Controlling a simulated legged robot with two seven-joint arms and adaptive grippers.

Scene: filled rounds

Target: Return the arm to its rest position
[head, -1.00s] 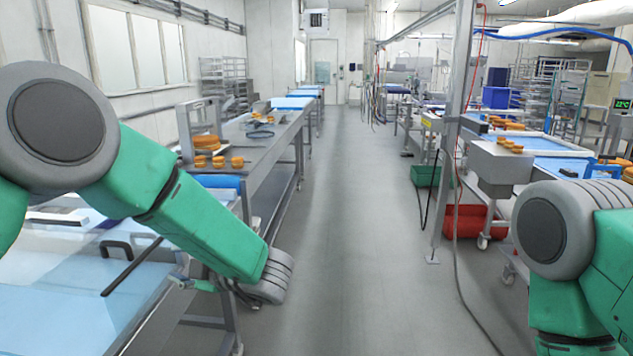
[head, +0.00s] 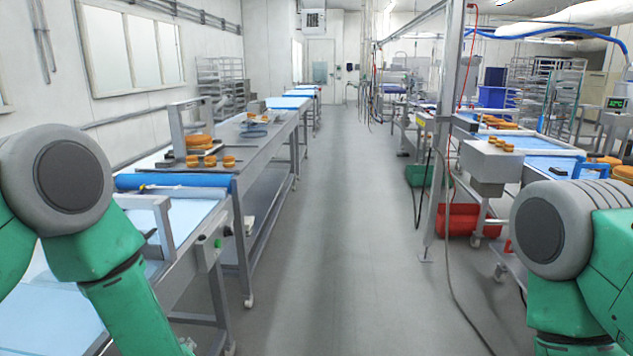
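My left arm (head: 110,265) comes in from the left, with its grey joint at the left edge and its green link hanging down to the bottom edge. The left gripper is below the picture and does not show. My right arm (head: 565,260) stands at the right edge with its grey joint and green links, its lower part cut off by the bottom edge. The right gripper does not show either.
A conveyor table (head: 190,215) with a blue roller (head: 173,182) is at left, close to my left arm. Behind it a metal table (head: 262,150) carries orange-brown rounds (head: 199,142). A grey machine (head: 492,160) stands right. The aisle floor (head: 335,235) between is clear.

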